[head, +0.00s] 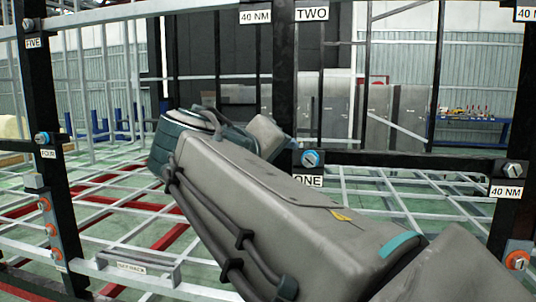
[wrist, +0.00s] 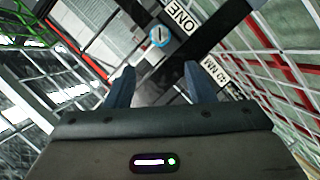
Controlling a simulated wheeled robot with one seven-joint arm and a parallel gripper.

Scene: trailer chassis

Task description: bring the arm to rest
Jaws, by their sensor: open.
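My arm (head: 290,205) reaches across the head view from the lower right toward the black upright in the middle. Beyond the fingers lie a black frame bar and a round blue fitting (wrist: 158,36) with a silver centre, beside the label ONE (wrist: 183,17). The gripper looks apart from the fitting. The same blue fitting (head: 310,158) shows above the label ONE (head: 307,181) in the head view.
Black uprights with labels stand left (head: 48,150) and right (head: 515,140). The left one bears a blue fitting (head: 43,138) and orange fittings (head: 44,204). An orange fitting (head: 517,260) is at lower right. White and red chassis bars (head: 125,205) cross low over the green floor.

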